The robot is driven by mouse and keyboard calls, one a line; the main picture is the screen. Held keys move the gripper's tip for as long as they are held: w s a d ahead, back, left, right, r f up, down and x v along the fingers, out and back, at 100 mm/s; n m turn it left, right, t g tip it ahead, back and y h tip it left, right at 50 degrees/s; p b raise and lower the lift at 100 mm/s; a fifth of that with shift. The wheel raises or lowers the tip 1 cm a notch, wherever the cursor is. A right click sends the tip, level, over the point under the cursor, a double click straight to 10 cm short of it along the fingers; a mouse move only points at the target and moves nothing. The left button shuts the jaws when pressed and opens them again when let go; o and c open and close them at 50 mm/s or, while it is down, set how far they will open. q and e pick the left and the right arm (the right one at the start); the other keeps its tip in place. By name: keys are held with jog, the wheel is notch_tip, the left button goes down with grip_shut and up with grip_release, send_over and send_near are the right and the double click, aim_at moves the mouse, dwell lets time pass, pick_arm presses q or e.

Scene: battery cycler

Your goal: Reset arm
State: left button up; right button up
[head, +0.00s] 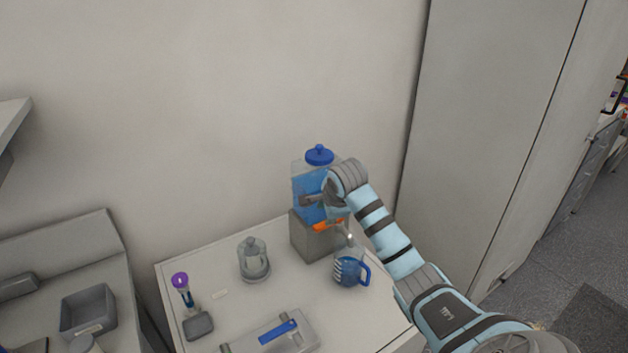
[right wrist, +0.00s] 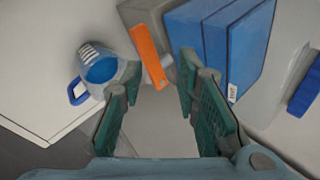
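My right arm reaches in from the right in the head view. Its gripper (head: 318,199) is in front of a clear dispenser with blue contents (head: 303,185) and a blue lid (head: 319,155). In the right wrist view, the gripper (right wrist: 156,82) is open, with a gap between its green-padded fingers and nothing held. The dispenser's orange tap lever (right wrist: 149,54) is just beyond the gap; it also shows in the head view (head: 328,225). A clear jug with a blue handle (head: 350,267) stands below the tap and shows in the right wrist view (right wrist: 103,70). My left gripper is out of view.
The dispenser rests on a grey stand (head: 310,240) on a white table (head: 215,260). A glass jar (head: 254,261), a purple-topped tool (head: 181,283) and a grey tray with a blue-handled item (head: 285,335) are on it. A tall cabinet (head: 480,130) stands right.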

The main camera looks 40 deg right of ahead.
jog(key=w+a+t+y, duration=0.4)
jog(key=a+y, duration=0.1)
jog(key=a, duration=0.7)
jog(key=s+a+r+m+t+y, duration=0.3)
jog(key=a+r+m+t+y, duration=0.5)
jog(key=a, duration=0.5)
jog(key=s+d+r+m+t+h, duration=0.4)
jog(key=d+r+m+h, duration=0.15)
jog(key=m, duration=0.55)
jog(key=s+d+f+m+g+h, duration=0.35)
jog(key=f+m+h, duration=0.25)
jog(key=m, duration=0.4)
jog(key=s+d+f+m+g+h, duration=0.35)
jog(key=d+f+m+h, duration=0.2)
jog(key=m, duration=0.45)
jog(key=s+a+f+m+g+y, duration=0.35)
jog(key=s+f+m+g, duration=0.35)
jog(key=s+f, duration=0.6)
jog(key=s+a+f+m+g+y, duration=0.25)
jog(key=s+a+f+g, duration=0.3)
jog(key=s+a, duration=0.3)
jog(key=s+d+f, duration=0.2)
jog(key=f, duration=1)
jog(key=s+d+f, duration=0.1)
jog(key=f, duration=1)
jog(key=s+f+g, duration=0.1)
jog(key=s+f, duration=0.9)
jog(key=s, duration=0.2)
jog(key=shift+s+d, duration=0.35)
jog(key=shift+s, duration=0.05)
